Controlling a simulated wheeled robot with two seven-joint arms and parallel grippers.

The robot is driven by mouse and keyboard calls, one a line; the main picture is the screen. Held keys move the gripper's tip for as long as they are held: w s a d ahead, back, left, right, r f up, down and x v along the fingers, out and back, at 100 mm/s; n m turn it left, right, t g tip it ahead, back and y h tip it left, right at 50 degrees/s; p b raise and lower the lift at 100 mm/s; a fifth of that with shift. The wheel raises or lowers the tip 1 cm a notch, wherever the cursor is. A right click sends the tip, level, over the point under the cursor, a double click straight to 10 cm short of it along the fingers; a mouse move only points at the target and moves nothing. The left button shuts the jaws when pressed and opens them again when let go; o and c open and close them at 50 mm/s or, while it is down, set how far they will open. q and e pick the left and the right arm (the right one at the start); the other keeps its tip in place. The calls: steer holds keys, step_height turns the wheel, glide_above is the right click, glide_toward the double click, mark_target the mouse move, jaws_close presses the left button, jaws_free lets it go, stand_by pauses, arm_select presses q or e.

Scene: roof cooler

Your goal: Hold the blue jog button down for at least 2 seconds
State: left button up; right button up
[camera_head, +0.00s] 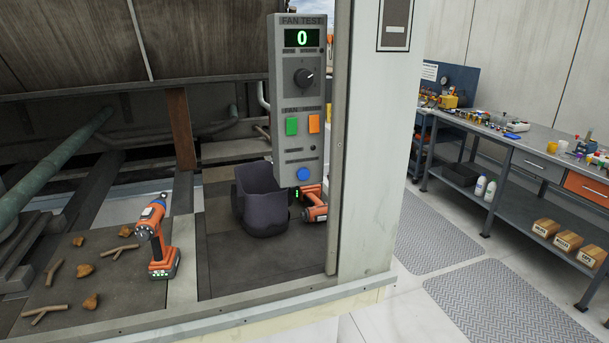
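The grey fan test panel (285,90) is fixed to the pale post in the middle of the view. The round blue jog button (302,174) is near the panel's bottom and nothing covers it. Above it are a green button (292,126) and an orange button (314,123), a dark knob (304,77) and a display (302,38) with a green 0. Neither of my grippers shows in the head view.
A dark bin (262,205) stands below the panel, with an orange tool (315,208) beside it. The pale post (375,150) borders the panel's right. A workbench (525,150) stands at right.

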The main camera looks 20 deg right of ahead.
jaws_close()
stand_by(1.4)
